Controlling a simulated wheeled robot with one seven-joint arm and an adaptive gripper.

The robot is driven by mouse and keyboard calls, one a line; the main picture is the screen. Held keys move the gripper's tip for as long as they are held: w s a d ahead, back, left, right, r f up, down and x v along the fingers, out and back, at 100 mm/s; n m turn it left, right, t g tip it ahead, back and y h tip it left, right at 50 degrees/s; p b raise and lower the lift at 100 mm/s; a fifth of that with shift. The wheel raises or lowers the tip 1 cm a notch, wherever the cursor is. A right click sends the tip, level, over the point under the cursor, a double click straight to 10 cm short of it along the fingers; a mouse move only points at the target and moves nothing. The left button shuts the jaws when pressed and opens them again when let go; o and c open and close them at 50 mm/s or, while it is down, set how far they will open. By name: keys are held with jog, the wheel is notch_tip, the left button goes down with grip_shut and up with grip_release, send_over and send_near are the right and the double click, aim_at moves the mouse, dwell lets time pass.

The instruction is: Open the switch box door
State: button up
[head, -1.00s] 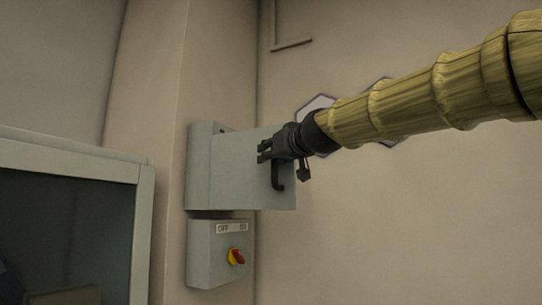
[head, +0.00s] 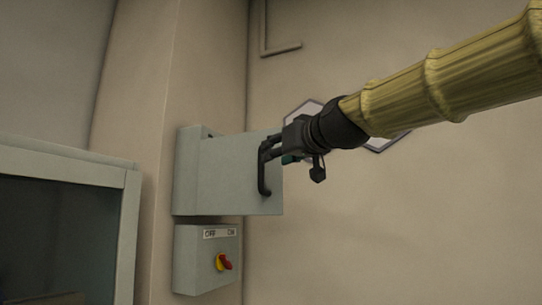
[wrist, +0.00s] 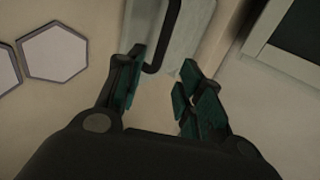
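The grey switch box (head: 187,172) is on the wall. Its door (head: 226,176) stands swung out from the box, reaching past it to the right. A dark bar handle (head: 263,172) is upright near the door's outer edge. My gripper (head: 280,153) is at the handle's upper part, just right of it; contact is unclear. In the wrist view, my gripper (wrist: 158,88) has its teal-padded fingers spread with nothing between them. The handle (wrist: 165,42) shows just beyond the fingertips, nearer the left finger. The inside of the box is hidden.
A grey-framed dark cabinet or window (head: 126,235) is at lower left. Hexagonal panels (wrist: 54,52) are on the wall. Wall right of the door is mostly clear.

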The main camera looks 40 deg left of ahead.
jog(key=v, duration=0.2)
jog(key=shift+s+d, duration=0.1)
jog(key=shift+d, duration=0.15)
jog(key=shift+f, duration=0.1)
dwell(0.4)
